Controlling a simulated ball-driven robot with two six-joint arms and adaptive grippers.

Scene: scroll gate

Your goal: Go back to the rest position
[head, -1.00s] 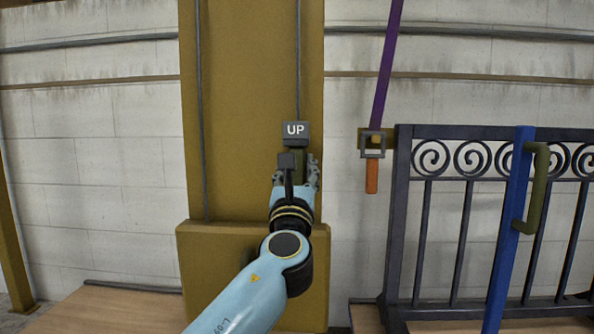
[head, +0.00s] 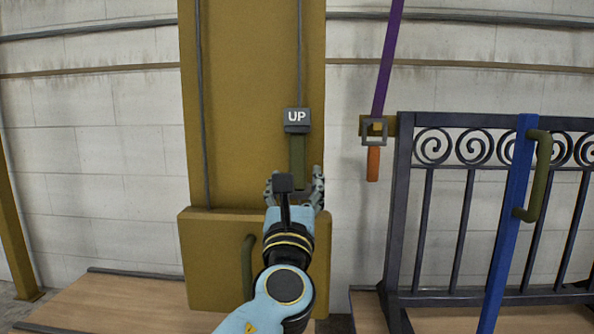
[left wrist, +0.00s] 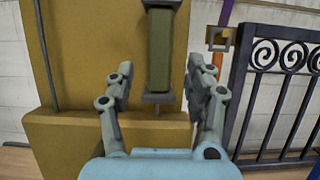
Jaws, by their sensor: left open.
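My left gripper (head: 296,188) is open and empty in front of the yellow-brown column. In the left wrist view its two fingers (left wrist: 160,92) stand wide apart, with the olive handle (left wrist: 160,52) beyond them and not touched. In the head view this olive handle (head: 297,156) hangs below the dark block marked UP (head: 296,119), just above my fingertips. My right gripper does not show in either view.
A dark scroll gate (head: 440,210) with a blue post (head: 510,220) and an olive handle (head: 537,175) stands at right. A purple strap (head: 387,60) with an orange grip (head: 373,163) hangs beside it. A green handle (head: 247,265) is on the column's base box (head: 210,260).

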